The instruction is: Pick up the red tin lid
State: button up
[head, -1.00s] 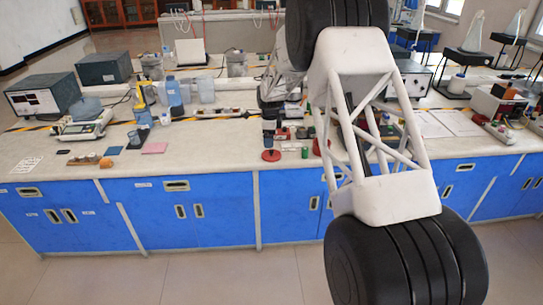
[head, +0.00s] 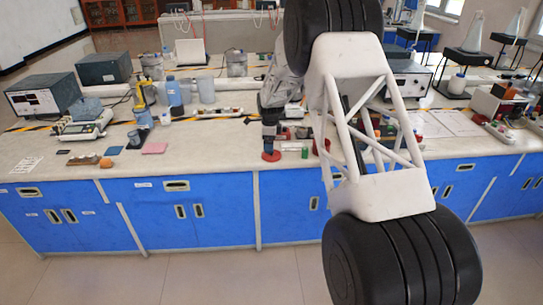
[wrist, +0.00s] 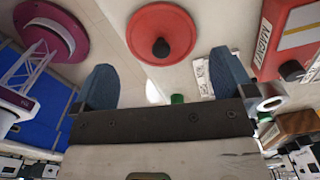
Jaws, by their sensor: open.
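The red tin lid (head: 271,156) lies flat near the front edge of the bench in the head view. In the wrist view the lid (wrist: 160,22) is a round red disc with a black knob at its middle. My gripper (head: 269,149) is just above the lid, pointing down, and partly covers it in the head view. In the wrist view my gripper (wrist: 165,82) has its two blue fingers wide apart, with nothing between them. The lid shows beyond the fingertips, roughly centred between them. Whether the fingers touch the lid cannot be told.
A red labelled box (wrist: 292,40) is close on the right. A small green object (head: 305,153) stands beside the lid. The bench left of the lid is clear up to a pink pad (head: 154,148).

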jog(key=shift+f, duration=0.1)
jog(key=shift+f, duration=2.5)
jog(key=shift+c, duration=0.5)
jog(key=c, duration=0.4)
jog(key=shift+r, duration=0.1)
jog(key=shift+c, duration=0.2)
jog(key=shift+r, duration=0.8)
jog(key=shift+s+r, duration=0.15)
jog(key=shift+r, duration=0.8)
jog(key=s+d+r, duration=0.1)
jog(key=s, duration=1.4)
jog(key=shift+s+d+r, duration=0.15)
jog(key=shift+s+d, duration=0.15)
jog(key=shift+d, duration=0.05)
